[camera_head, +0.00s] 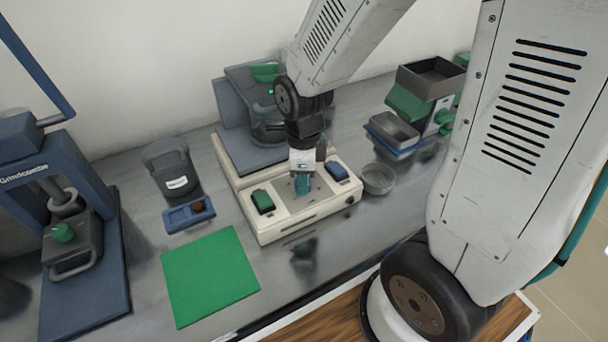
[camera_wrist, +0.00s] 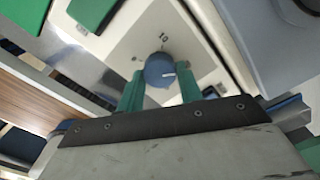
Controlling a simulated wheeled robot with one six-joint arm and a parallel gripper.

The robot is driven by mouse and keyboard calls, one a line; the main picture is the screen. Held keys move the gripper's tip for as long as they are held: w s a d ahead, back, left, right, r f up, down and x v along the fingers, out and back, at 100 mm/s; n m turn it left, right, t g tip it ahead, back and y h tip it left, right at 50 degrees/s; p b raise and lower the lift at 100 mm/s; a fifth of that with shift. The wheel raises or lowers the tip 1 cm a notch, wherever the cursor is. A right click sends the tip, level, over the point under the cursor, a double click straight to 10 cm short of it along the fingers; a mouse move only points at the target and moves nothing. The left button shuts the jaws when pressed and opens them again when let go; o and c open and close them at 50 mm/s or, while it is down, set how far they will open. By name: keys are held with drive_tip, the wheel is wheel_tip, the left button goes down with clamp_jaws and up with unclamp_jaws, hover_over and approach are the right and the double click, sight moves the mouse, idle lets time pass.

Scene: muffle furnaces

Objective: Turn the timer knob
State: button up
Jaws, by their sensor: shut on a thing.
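The timer knob (camera_wrist: 160,70) is a round blue knob with a white pointer line in the wrist view. It sits on a pale panel with printed marks, including a 10, around it. My gripper (camera_wrist: 159,84) has its two green fingers closed on either side of the knob. The knob is hidden there by the fingers.
A green mat (camera_head: 210,276) lies left of the box, with a small blue tray (camera_head: 177,221) behind it. A blue press (camera_head: 90,265) stands at far left. A grey bowl (camera_head: 378,179) is close to the box's right end. Grey and green equipment (camera_head: 408,104) stands at back right.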

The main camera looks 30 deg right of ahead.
drive_tip(key=shift+m, duration=0.6)
drive_tip(key=o, duration=1)
drive_tip(key=shift+r, duration=0.1)
